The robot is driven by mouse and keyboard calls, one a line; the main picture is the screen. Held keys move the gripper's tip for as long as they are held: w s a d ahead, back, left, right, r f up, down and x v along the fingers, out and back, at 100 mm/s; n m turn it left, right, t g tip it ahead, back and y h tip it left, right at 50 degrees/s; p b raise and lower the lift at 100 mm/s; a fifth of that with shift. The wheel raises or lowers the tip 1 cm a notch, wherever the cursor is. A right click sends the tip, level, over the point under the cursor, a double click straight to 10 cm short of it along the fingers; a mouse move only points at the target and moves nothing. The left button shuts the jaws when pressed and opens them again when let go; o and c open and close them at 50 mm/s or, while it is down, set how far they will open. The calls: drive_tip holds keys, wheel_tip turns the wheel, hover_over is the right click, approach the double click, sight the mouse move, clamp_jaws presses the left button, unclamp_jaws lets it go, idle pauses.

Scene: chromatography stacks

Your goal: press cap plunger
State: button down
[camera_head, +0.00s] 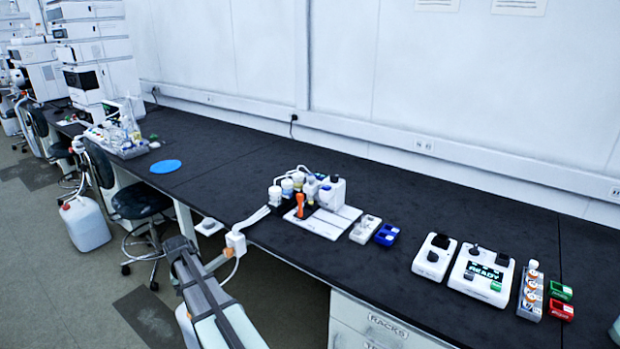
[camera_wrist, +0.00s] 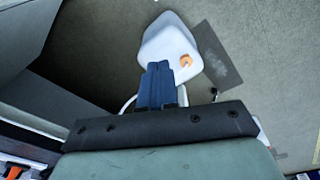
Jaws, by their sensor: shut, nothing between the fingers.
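A white unit (camera_head: 481,272) with a lit READY screen, a dark upright knob (camera_head: 474,249) and a green patch stands on the right part of the bench. Beside it on the left is a smaller white unit (camera_head: 434,257) with a black block and a round grey button-like part (camera_head: 432,256). I cannot tell for certain which part is the cap plunger. My gripper (camera_wrist: 159,66) shows in the wrist view as two blue fingers, shut and empty, over the floor and a white container. In the head view my arm is at the lower left, well away from both units.
A grey rack (camera_head: 531,292) of capped vials stands right of the READY unit, beside green (camera_head: 560,291) and red (camera_head: 561,310) trays. A white tray (camera_head: 330,222) with bottles and an orange tool (camera_head: 300,205) stands mid-bench. Clear black bench (camera_head: 400,200) lies behind the units.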

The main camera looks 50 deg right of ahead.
drive_tip(key=w+d+r+m, duration=0.1)
drive_tip(key=w+d+r, duration=0.15)
drive_tip(key=d, duration=0.35)
drive_tip(key=w+d+r+m, duration=0.1)
drive_tip(key=d+r+m, duration=0.1)
drive_tip(key=d+r, duration=0.3)
wheel_tip(320, 180, up, 28)
drive_tip(key=m+h, duration=0.2)
drive_tip(key=m, duration=0.7)
hover_over(311, 177)
drive_tip(key=a, duration=0.4)
drive_tip(key=shift+s+a+g, duration=0.1)
drive_tip(key=shift+s+g, duration=0.15)
drive_tip(key=shift+g, duration=0.05)
drive_tip(key=x, duration=1.3)
drive_tip(key=shift+a, duration=0.2)
drive_tip(key=shift+f, duration=0.5)
